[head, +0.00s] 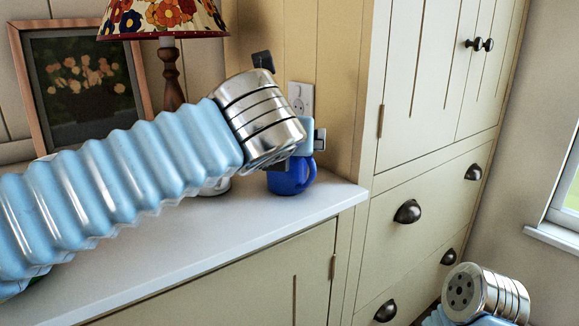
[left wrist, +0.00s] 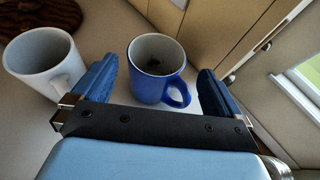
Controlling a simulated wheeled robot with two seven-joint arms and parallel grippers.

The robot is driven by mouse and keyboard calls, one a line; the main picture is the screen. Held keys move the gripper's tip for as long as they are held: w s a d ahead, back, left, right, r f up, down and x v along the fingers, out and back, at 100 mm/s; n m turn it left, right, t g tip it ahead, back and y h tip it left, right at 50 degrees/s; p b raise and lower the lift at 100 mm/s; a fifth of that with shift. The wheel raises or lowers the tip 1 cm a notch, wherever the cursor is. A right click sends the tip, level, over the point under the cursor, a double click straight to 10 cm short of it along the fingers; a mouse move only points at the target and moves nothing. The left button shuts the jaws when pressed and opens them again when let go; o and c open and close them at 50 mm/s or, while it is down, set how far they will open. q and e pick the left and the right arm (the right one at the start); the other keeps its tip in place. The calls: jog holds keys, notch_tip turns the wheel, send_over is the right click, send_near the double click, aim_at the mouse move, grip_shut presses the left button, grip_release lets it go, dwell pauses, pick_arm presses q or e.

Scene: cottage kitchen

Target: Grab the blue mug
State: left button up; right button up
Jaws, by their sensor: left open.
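The blue mug (head: 291,178) stands upright on the white counter near its right end, its upper left part hidden behind my left wrist in the head view. In the left wrist view the blue mug (left wrist: 155,88) shows its open rim and dark inside, with its handle towards the lower right. My left gripper (left wrist: 158,85) is open, with one blue finger on each side of the mug and visible space between fingers and mug. In the head view my left gripper (head: 293,150) is mostly hidden by the wrist. My right gripper is not in view.
A white mug (left wrist: 48,62) stands left of the blue mug, close to my left finger. A brown round board (left wrist: 40,18) lies behind it. A lamp (head: 168,60) and a framed picture (head: 82,85) stand at the back. A tall cabinet (head: 420,110) borders the counter (head: 190,240) on the right.

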pick_arm(q)
jog(key=x, duration=0.7)
jog(key=shift+w+a, duration=0.2)
jog(key=shift+w, duration=0.1)
jog(key=shift+s, duration=0.1)
jog(key=c, duration=1)
jog(key=shift+r, duration=0.1)
